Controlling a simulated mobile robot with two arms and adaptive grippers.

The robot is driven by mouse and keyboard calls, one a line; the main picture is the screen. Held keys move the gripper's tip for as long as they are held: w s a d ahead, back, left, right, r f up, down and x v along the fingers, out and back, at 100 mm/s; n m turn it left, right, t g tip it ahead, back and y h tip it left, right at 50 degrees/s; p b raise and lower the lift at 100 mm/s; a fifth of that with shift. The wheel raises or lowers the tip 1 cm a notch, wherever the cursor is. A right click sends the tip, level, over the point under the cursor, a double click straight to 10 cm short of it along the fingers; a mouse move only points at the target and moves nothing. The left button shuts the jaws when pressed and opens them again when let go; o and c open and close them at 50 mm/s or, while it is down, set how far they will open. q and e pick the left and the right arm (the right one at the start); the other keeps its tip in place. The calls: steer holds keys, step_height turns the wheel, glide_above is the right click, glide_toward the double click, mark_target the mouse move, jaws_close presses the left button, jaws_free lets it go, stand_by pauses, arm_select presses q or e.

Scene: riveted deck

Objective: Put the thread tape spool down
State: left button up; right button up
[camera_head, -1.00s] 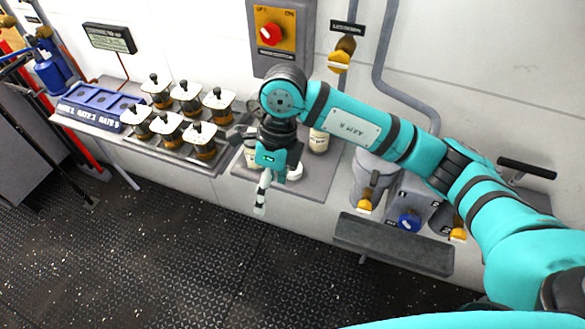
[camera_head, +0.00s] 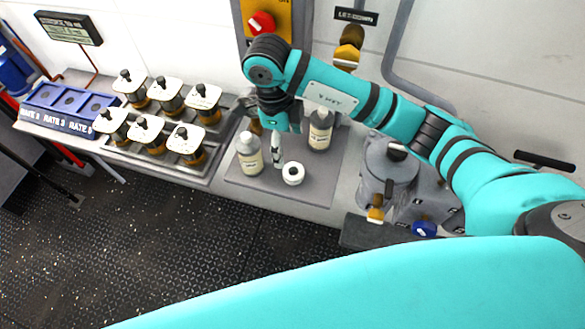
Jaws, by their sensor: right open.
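The thread tape spool, a white round piece with a dark centre (camera_head: 293,174), rests on the grey mat (camera_head: 318,192) at the front of the shelf. My right gripper (camera_head: 277,152) points down just left of and behind the spool in the picture. It is open and holds nothing that I can see. One pale finger shows clearly; the other is mostly hidden. The finger and spool look apart, though they are close. My left gripper is not in view.
A pale bottle (camera_head: 249,154) stands left of my right gripper, and another (camera_head: 320,130) stands behind to the right. Several square-lidded jars (camera_head: 145,132) and a blue labelled rack (camera_head: 66,108) are further left. A grey canister (camera_head: 388,172) is at right.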

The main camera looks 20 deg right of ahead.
mark_target(293, 170)
steer(key=f, duration=0.2)
steer(key=f+p, duration=0.1)
steer(key=shift+s+d+f, duration=0.2)
steer(key=shift+d+f, duration=0.05)
steer(key=shift+f, duration=0.05)
step_height(293, 170, down, 3)
steer(key=shift+w+d+r+p, duration=0.1)
steer(key=shift+r+p, duration=0.05)
steer(key=shift+p, duration=0.3)
steer(key=shift+d+f, duration=0.1)
steer(key=shift+f, duration=0.4)
steer(key=f+p, duration=0.1)
steer(key=f, duration=0.2)
steer(key=f+p, duration=0.1)
steer(key=shift+d+f+p, duration=0.15)
steer(key=shift+d+p, duration=0.15)
steer(key=shift+d, duration=0.1)
steer(key=shift+f, duration=0.35)
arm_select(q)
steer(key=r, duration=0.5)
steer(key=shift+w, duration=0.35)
arm_select(e)
steer(key=c, duration=1.1)
